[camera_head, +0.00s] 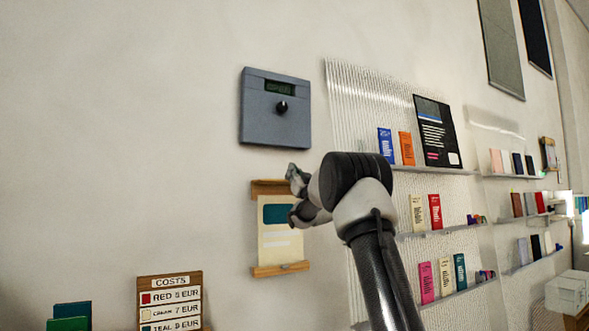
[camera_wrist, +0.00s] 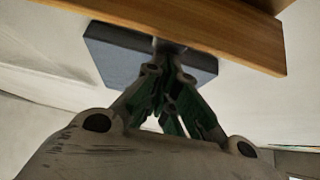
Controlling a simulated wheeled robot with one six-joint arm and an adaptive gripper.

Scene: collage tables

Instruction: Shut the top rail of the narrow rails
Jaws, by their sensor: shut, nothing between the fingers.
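The narrow rails are two wooden bars on the wall, with a cream and teal sheet (camera_head: 281,238) between them. The top rail (camera_head: 268,187) is at the sheet's upper edge, its right end close to my gripper. The bottom rail (camera_head: 278,270) is at the lower edge. My gripper (camera_head: 292,190) is in front of the sheet's upper right, shut and empty. In the wrist view, its fingers (camera_wrist: 168,72) come together just below a wooden bar (camera_wrist: 190,32). I cannot tell whether they touch it, or how far the top rail stands open.
A grey-blue box (camera_head: 275,107) with a small display and black knob hangs above the rails; it also shows behind my fingers in the wrist view (camera_wrist: 115,60). A costs board (camera_head: 170,283) stands at lower left. Ribbed panels with card shelves (camera_head: 440,232) are on the right.

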